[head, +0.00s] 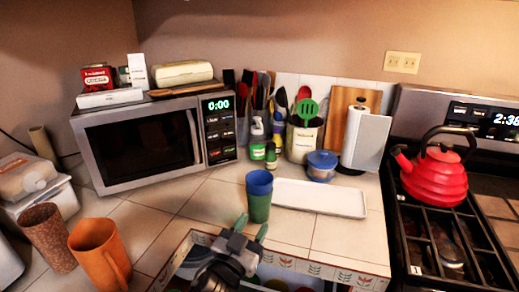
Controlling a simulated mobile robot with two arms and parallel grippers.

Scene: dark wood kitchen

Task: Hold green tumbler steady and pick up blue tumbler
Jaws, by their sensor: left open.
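The blue tumbler (259,180) shows as a blue upper part and rim, directly above the green tumbler (259,208). They stand upright together as one stack on the tiled counter, and the blue one appears nested in the green one. My left gripper (252,226) is just in front of the stack, near the counter's front edge. Its two fingers are spread apart with nothing seen between them. Whether a fingertip touches the green tumbler is unclear. My right gripper is not in view.
A white rectangular tray (320,198) lies right of the stack. An orange mug (99,250) and speckled cup (47,237) stand left. Bare tiles (190,205) lie left of the stack.

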